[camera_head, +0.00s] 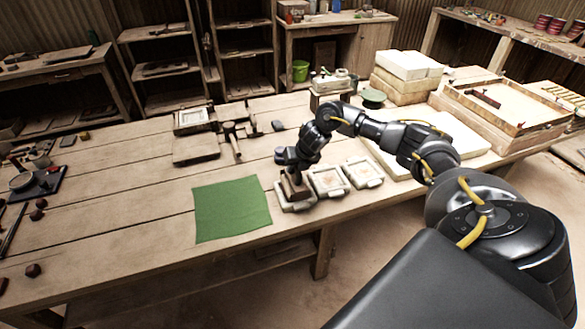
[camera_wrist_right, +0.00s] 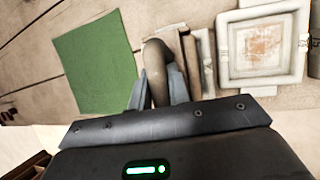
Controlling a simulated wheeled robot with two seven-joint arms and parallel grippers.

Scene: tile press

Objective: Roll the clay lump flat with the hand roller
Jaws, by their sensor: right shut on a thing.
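My right gripper (camera_head: 295,170) is shut on a rounded brown handle (camera_wrist_right: 158,62), which shows between its fingers in the wrist view. Below the gripper in the head view is a brown block (camera_head: 296,187), over the leftmost of several pale square moulds (camera_head: 284,204). I cannot tell whether the block touches the mould, or make out a hand roller. Small dark reddish lumps, possibly clay, lie at the left of the table; one lump (camera_head: 33,270) is near the front edge. My left gripper is not in view.
A green cloth (camera_head: 231,208) lies flat left of the moulds and also shows in the wrist view (camera_wrist_right: 95,62). A mallet (camera_head: 231,138) and wooden frames (camera_head: 196,148) lie behind it. A large wooden tray (camera_head: 505,110) stands at right. The table's left middle is mostly clear.

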